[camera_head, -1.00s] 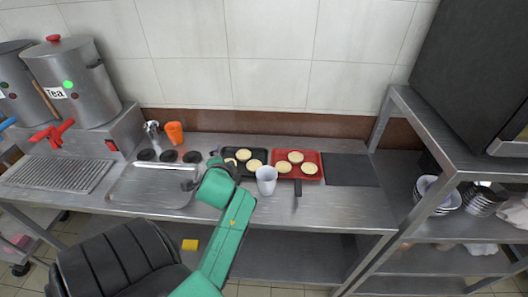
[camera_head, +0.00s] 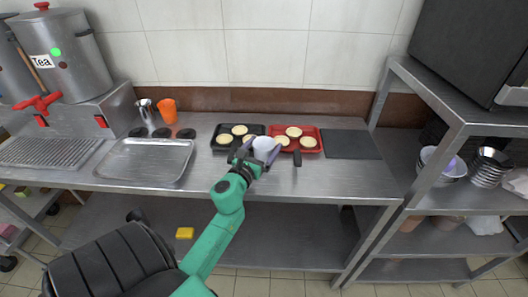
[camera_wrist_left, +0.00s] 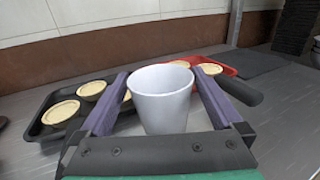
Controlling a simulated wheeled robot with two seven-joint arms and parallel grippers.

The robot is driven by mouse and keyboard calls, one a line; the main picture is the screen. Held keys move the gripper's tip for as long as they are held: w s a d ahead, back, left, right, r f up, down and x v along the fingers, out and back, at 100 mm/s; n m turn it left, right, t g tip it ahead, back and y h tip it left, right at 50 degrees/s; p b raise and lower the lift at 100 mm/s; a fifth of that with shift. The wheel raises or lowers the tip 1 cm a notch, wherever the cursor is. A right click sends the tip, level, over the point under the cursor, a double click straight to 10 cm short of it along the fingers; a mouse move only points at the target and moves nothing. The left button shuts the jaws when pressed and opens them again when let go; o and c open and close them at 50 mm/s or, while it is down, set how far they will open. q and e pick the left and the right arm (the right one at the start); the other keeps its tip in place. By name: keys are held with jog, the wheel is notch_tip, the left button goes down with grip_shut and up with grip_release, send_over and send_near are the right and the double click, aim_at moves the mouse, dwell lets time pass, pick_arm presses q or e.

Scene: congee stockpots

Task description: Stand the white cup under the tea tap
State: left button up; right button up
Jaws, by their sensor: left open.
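The white cup (camera_head: 264,147) stands upright on the steel counter, in front of the pans. In the left wrist view the cup (camera_wrist_left: 162,98) sits between the two purple-lined fingers of my left gripper (camera_wrist_left: 160,105), with a gap on each side. In the head view my left gripper (camera_head: 260,156) reaches to the cup from the front and is open around it. The tea urn (camera_head: 62,55), labelled "Tea", stands at the far left with its red tap (camera_head: 38,103) above a ribbed drip tray (camera_head: 50,152). My right gripper is not in view.
A black pan (camera_head: 217,149) and a red pan (camera_head: 320,150) with round cakes lie behind the cup. A metal tray (camera_head: 145,162), an orange cup (camera_head: 168,110) and a steel cup (camera_head: 145,112) stand left. A dark mat (camera_head: 345,144) lies right.

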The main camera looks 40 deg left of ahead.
aim_at(268, 140)
pick_arm(q)
jog(key=x, duration=0.3)
jog(key=shift+w, duration=0.2)
jog(key=shift+s, duration=0.15)
jog(key=c, duration=1.2)
jog(key=shift+r, duration=0.1)
jog(key=shift+c, duration=0.2)
